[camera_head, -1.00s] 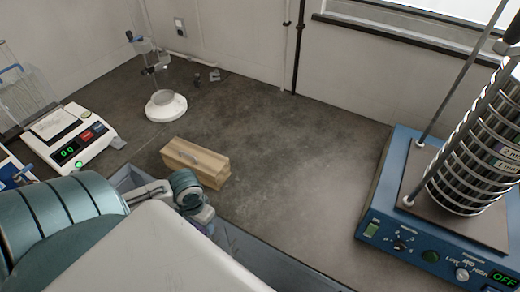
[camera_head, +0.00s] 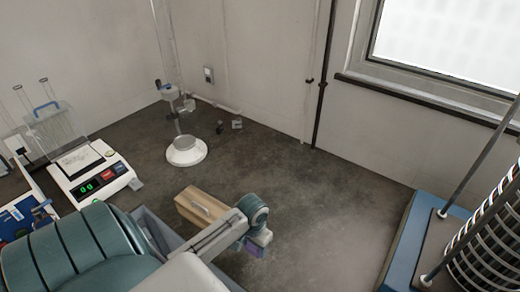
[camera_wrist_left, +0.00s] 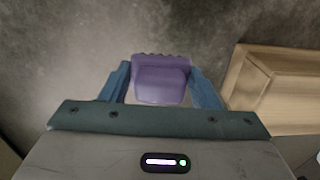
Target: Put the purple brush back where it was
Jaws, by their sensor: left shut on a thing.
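The purple brush (camera_wrist_left: 162,82) sits between the two blue fingers of my left gripper (camera_wrist_left: 163,74) in the left wrist view, with a finger against each side. In the head view, the brush (camera_head: 254,250) shows as a small purple patch under my left gripper (camera_head: 259,240). It is held just right of the wooden box (camera_head: 193,208), which also shows at the right of the left wrist view (camera_wrist_left: 252,78). I cannot tell how far the brush is above the bench. My right gripper is not in view.
A scale (camera_head: 90,172) and a blue-handled rack (camera_head: 52,130) stand at the left. A white-based stand (camera_head: 186,151) is behind the wooden box. The sieve shaker (camera_head: 402,245) is at the right. The grey bench (camera_head: 310,200) between is clear.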

